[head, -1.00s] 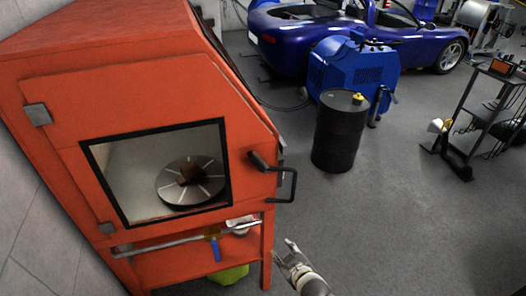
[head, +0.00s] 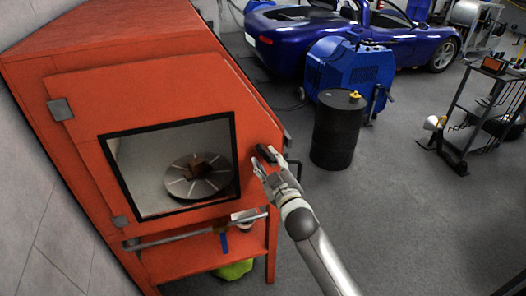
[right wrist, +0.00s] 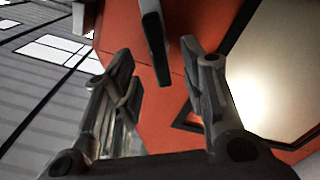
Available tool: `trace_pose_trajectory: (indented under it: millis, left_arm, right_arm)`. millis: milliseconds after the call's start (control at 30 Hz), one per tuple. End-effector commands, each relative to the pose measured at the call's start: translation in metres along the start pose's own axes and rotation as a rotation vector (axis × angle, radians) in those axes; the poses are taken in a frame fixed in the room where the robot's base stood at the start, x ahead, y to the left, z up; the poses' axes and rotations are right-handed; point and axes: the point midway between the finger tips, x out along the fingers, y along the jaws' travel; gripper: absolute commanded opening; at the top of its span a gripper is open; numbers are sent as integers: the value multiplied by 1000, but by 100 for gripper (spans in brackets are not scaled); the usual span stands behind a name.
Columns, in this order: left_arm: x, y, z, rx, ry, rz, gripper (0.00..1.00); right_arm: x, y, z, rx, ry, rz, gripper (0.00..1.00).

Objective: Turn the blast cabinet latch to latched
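The orange blast cabinet (head: 75,120) stands at the left in the head view, its windowed door shut or nearly so. The black latch (head: 267,154) is a short bar at the right edge of the door. My right gripper (head: 274,169) is at the latch, its fingers spread. In the right wrist view, the latch (right wrist: 155,45) stands between the two open fingertips (right wrist: 158,62), with a gap visible on each side. My left gripper is not in view.
Through the door window a round slotted plate (head: 198,178) shows inside the cabinet. A black drum (head: 338,132), a blue machine (head: 350,68) and a blue car (head: 330,38) stand behind. A dark shelf cart (head: 480,115) is at the right. The floor between is clear.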

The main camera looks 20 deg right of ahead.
Motion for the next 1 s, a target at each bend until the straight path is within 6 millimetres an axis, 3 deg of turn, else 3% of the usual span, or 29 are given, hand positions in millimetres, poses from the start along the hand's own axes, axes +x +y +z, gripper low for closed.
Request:
trace_pose_trajectory:
  millis: [100, 300, 733, 1000]
  left_arm:
    - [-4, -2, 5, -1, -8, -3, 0]
    - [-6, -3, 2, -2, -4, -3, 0]
    - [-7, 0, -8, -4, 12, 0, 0]
    - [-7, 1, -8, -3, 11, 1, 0]
  right_arm:
    - [18, 1, -2, 1, 1, 0, 39]
    - [37, 0, 0, 2, 0, 0, 39]
    - [44, 0, 0, 2, 0, -1, 39]
    - [44, 0, 0, 2, -1, -1, 5]
